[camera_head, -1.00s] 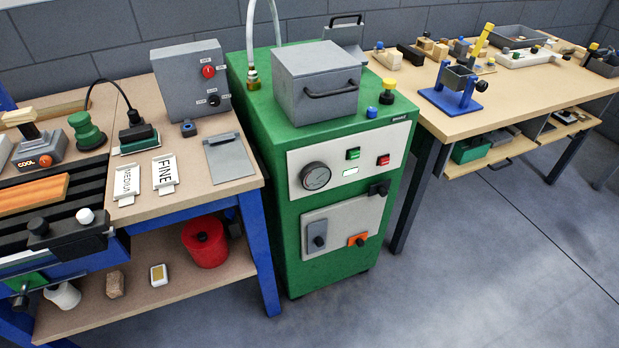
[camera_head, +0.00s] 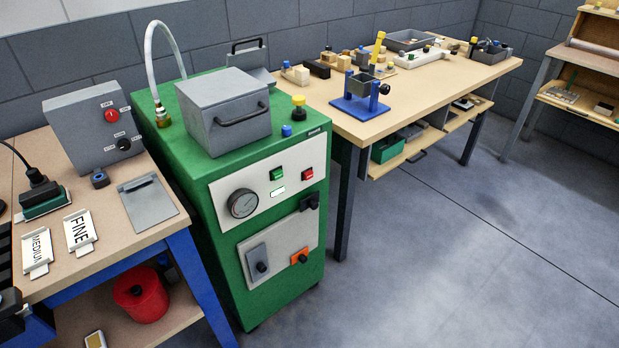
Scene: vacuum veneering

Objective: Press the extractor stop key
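No label reading "extractor" is legible. A grey control box (camera_head: 94,131) at the left bears a red button (camera_head: 111,115) and a black knob (camera_head: 124,144) with small labels. Which red control is the extractor's stop key I cannot tell.
A left bench (camera_head: 100,262) carries plates marked MEDIUM and FINE. A grey lidded box (camera_head: 222,110) and a yellow-topped knob (camera_head: 299,101) sit on the cabinet. A wooden table (camera_head: 425,88) with tools stands behind right. The floor (camera_head: 450,240) at right is clear.

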